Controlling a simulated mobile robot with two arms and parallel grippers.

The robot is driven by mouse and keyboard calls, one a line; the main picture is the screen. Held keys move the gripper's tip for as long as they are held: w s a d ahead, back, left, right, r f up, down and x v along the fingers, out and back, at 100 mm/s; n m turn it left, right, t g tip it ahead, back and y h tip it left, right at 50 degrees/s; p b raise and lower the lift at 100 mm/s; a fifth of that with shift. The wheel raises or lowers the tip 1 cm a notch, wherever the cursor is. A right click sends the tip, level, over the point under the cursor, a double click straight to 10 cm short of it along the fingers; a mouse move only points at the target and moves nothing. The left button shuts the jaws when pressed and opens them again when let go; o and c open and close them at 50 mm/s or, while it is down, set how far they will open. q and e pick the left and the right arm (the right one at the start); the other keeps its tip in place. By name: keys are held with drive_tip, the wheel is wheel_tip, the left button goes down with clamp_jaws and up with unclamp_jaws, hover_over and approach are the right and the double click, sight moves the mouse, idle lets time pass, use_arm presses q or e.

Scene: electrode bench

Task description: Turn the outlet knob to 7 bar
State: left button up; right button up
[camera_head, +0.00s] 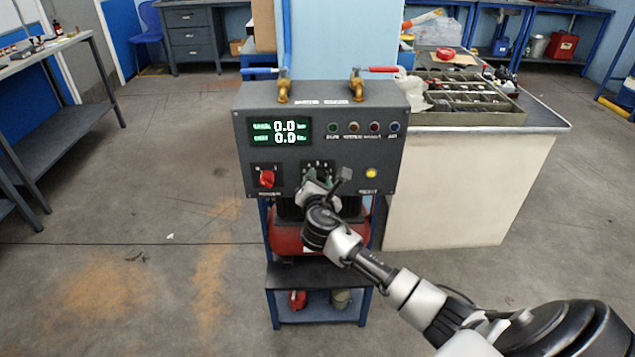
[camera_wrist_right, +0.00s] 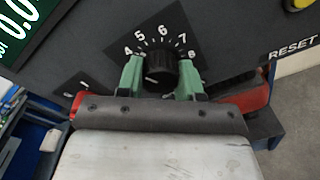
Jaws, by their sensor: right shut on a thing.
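The black outlet knob (camera_wrist_right: 163,68) sits on the grey panel (camera_head: 220,97), below a white scale with the numbers 4 to 8. My right gripper (camera_wrist_right: 160,75) is shut on it, with one green finger on each side, near the 4 and the 8. A small pale mark shows low on the knob's left part, but I cannot tell which number the knob points to. In the head view my right gripper (camera_head: 316,184) covers most of the knob. The green display (camera_head: 279,131) reads 0.0 on both lines. My left gripper is not in view.
A red switch knob (camera_head: 267,179) is left of the outlet knob, and a yellow button (camera_head: 371,173) is to its right. Two brass valves (camera_head: 283,88) (camera_head: 357,86) with blue and red levers stand on top. A bench (camera_head: 470,185) with a divided tray (camera_head: 470,118) is at right.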

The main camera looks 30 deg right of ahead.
drive_tip(key=m+b, duration=0.1)
drive_tip(key=m, duration=0.3)
drive_tip(key=shift+f, duration=0.1)
drive_tip(key=m, duration=0.3)
drive_tip(key=shift+y+b, duration=0.3)
drive_tip(key=shift+b, duration=0.1)
drive_tip(key=shift+m, duration=0.5)
drive_tip(key=m+b, duration=0.2)
drive_tip(key=m, duration=0.5)
drive_tip(key=shift+m+t+b, duration=0.3)
drive_tip(key=shift+t+b, duration=0.1)
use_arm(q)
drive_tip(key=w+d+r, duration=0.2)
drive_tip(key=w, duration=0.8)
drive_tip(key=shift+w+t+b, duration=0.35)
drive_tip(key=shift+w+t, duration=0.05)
use_arm(e)
drive_tip(key=shift+m, duration=1.6)
drive_tip(key=o, duration=0.9)
drive_tip(key=shift+o, duration=0.2)
